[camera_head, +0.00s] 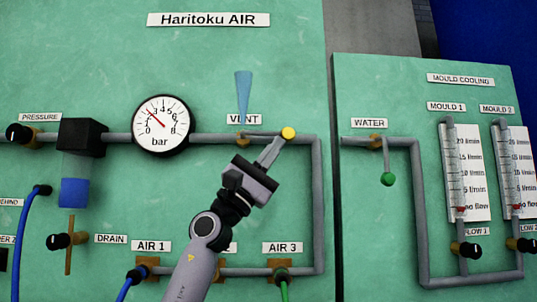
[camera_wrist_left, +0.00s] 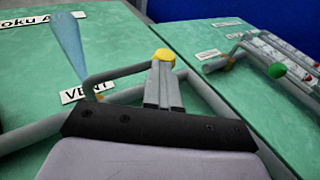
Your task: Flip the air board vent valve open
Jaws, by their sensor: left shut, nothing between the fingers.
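The vent valve on the air board has a thin lever ending in a yellow knob (camera_head: 288,133). In the head view the lever lies nearly level, pointing right along the grey pipe from the VENT label (camera_head: 243,119). A blue cone (camera_head: 244,92), narrow end down, stands above the label; it also shows in the left wrist view (camera_wrist_left: 67,45). My left gripper (camera_head: 271,150) is shut and empty, its fingertips just below and left of the knob. In the left wrist view the knob (camera_wrist_left: 163,58) appears right at the fingertips; whether they touch cannot be told.
The pressure gauge (camera_head: 163,125) is left of the valve, its needle toward the upper left. A pipe (camera_head: 318,205) runs down at the right. The AIR 3 valve (camera_head: 281,270) and hoses are below. The mould cooling board (camera_head: 380,85) is at the right.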

